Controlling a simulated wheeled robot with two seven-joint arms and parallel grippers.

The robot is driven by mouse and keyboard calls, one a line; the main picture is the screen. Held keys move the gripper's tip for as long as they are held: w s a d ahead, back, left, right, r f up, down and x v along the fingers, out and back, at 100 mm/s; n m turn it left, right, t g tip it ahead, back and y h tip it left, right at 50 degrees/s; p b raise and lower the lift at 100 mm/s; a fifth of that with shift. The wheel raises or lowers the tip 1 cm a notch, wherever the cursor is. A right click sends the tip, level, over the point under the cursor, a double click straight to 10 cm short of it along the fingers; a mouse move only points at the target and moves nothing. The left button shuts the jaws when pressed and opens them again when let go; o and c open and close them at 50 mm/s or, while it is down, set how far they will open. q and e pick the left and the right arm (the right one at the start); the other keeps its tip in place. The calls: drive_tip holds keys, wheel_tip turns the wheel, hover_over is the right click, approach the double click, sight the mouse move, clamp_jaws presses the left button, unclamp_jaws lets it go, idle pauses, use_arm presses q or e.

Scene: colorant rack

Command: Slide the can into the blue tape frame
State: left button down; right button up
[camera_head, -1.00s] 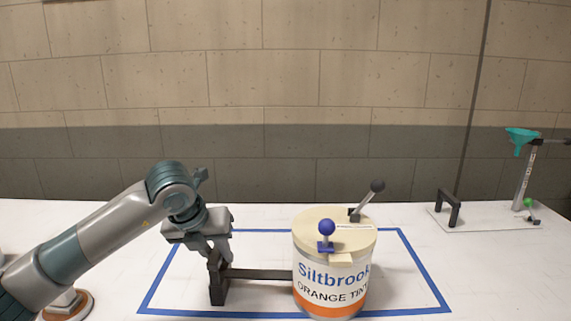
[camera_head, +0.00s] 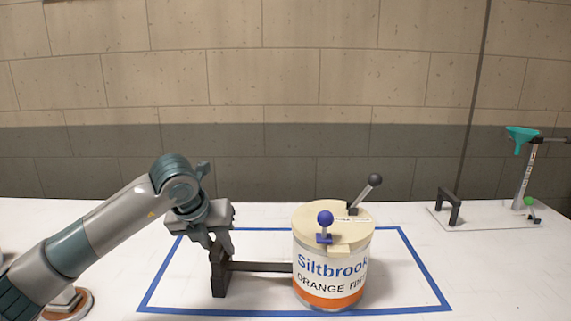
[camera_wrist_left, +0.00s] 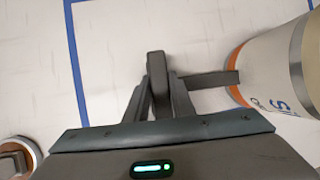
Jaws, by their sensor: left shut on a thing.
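The can (camera_head: 331,272) is a cream-lidded, orange-banded tin labelled "Siltbrook ORANGE TINT", upright on the white table. It also shows at the right edge of the left wrist view (camera_wrist_left: 275,62). Most of it stands within the blue tape frame (camera_head: 423,278); its lower front edge meets the front tape line, with the exact overlap hard to tell. A black handle (camera_head: 219,278) with a bar sticks out from the can's left side. My left gripper (camera_head: 220,243) is shut on the handle's upright post, left of the can. My right gripper is out of view.
Two ball-ended levers, blue (camera_head: 325,219) and dark (camera_head: 375,181), stand up from the lid. A white plate with a black handle (camera_head: 449,206) and a teal funnel stand (camera_head: 522,138) sits at back right. An orange-ringed round object (camera_head: 72,304) lies at front left.

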use_arm(q)
drive_tip(key=shift+w+b, duration=0.3)
drive_tip(key=shift+w, duration=3.55)
